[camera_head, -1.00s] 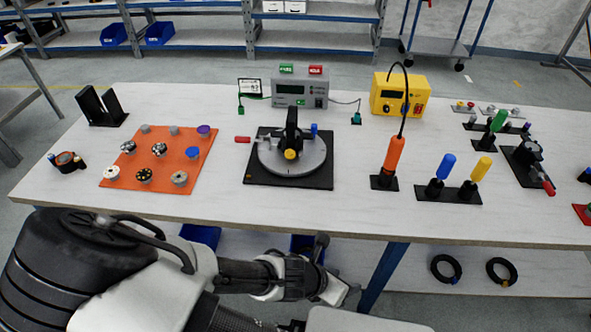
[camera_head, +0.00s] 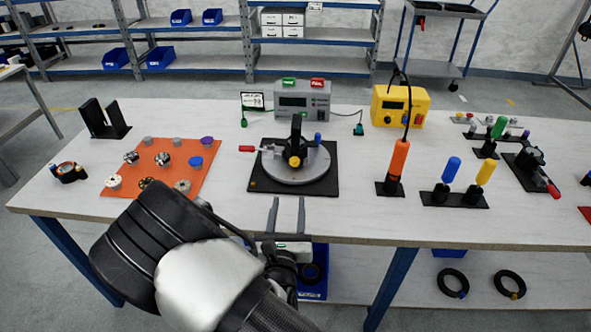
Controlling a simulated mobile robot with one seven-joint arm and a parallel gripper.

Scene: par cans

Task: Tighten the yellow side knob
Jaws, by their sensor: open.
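The yellow side knob (camera_head: 294,162) sits on the front of a black upright bracket (camera_head: 297,138) on a round grey disc (camera_head: 300,178). The disc rests on a black square base (camera_head: 258,186) in the middle of the table. A blue knob (camera_head: 317,138) stands on the right of the disc. My gripper (camera_head: 287,204) is open and empty at the table's front edge, in front of the fixture and apart from it. Its two grey fingers point away from me toward the base.
An orange mat (camera_head: 138,180) with several small parts lies to the left. An orange screwdriver (camera_head: 398,160) stands in a holder to the right, beside blue and yellow-handled tools. A grey meter (camera_head: 303,100) and a yellow unit (camera_head: 400,105) stand behind. Bare table lies between gripper and base.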

